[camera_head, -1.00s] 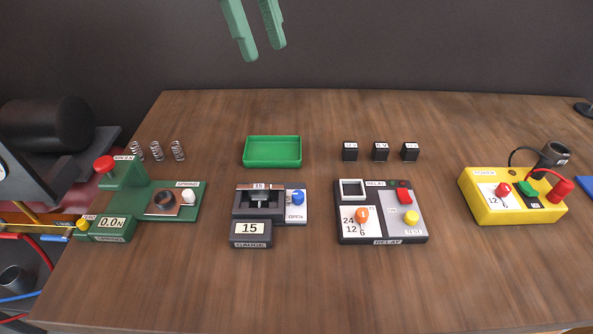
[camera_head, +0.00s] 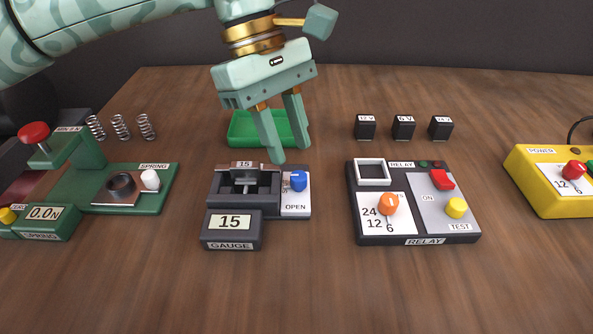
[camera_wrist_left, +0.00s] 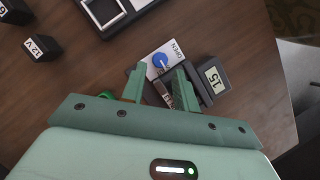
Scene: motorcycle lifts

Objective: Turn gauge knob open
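The gauge (camera_head: 232,195) is a dark box in the middle of the table, with a "15" display at its front. Its blue knob (camera_head: 298,181) sits on a white plate marked OPEN at the gauge's right side. My left gripper (camera_head: 291,155) points down just behind and above the knob, with its two fingers apart and nothing between them. In the left wrist view the blue knob (camera_wrist_left: 159,60) shows beyond the open fingers (camera_wrist_left: 157,80), not between them. The right gripper is not in view.
A green tray (camera_head: 238,136) lies behind the gauge. The relay box (camera_head: 437,237) stands to the right, the green spring tester (camera_head: 75,190) to the left, and a yellow power box (camera_head: 540,192) at far right. Three springs and three small black blocks stand behind. The front table is clear.

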